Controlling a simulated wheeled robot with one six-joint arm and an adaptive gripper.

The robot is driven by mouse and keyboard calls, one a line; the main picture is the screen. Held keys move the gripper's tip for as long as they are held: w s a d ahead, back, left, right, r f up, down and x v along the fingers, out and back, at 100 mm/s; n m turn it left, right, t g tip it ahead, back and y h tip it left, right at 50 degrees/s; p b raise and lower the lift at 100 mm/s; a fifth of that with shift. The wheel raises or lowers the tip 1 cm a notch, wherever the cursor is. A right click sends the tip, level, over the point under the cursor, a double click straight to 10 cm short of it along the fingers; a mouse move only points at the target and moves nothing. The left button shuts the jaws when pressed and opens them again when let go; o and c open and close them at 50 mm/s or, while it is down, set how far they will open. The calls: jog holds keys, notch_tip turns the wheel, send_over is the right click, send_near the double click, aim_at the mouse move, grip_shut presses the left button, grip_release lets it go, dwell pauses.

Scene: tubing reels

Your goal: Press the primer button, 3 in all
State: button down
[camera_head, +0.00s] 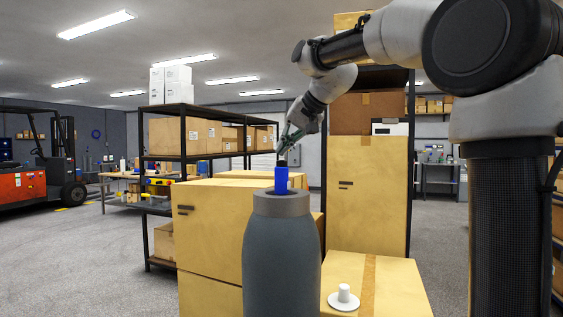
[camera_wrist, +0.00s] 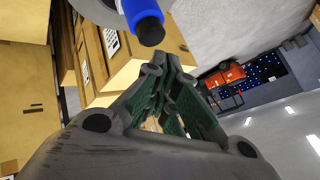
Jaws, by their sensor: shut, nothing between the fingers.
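The primer button is a blue cylinder (camera_head: 281,182) with a dark tip, standing upright from the collar of a grey bottle-shaped body (camera_head: 281,255). In the wrist view the blue cylinder (camera_wrist: 139,9) enters from the top edge, its dark tip toward my fingers. My gripper (camera_head: 283,150) is shut and empty, close above the dark tip in the head view. In the wrist view the green-padded fingers of my gripper (camera_wrist: 168,62) meet just below the dark tip, with a small gap in the picture. Whether they touch it cannot be told.
A white flanged knob (camera_head: 343,298) sits on a cardboard box (camera_head: 390,290) at the lower right. Large cartons (camera_head: 215,235) stand behind the grey body. A dark shelf rack (camera_head: 183,150) with boxes is behind. An orange forklift (camera_head: 30,185) stands far left, with open floor before it.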

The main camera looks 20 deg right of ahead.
jog(key=shift+r, duration=0.1)
jog(key=shift+r, duration=2.4)
jog(key=shift+r, duration=0.1)
notch_tip(320, 180, up, 4)
jog(key=shift+f, duration=0.2)
dwell(0.3)
jog(key=shift+f, duration=4.4)
jog(key=shift+f, duration=0.1)
jog(key=shift+f, duration=0.3)
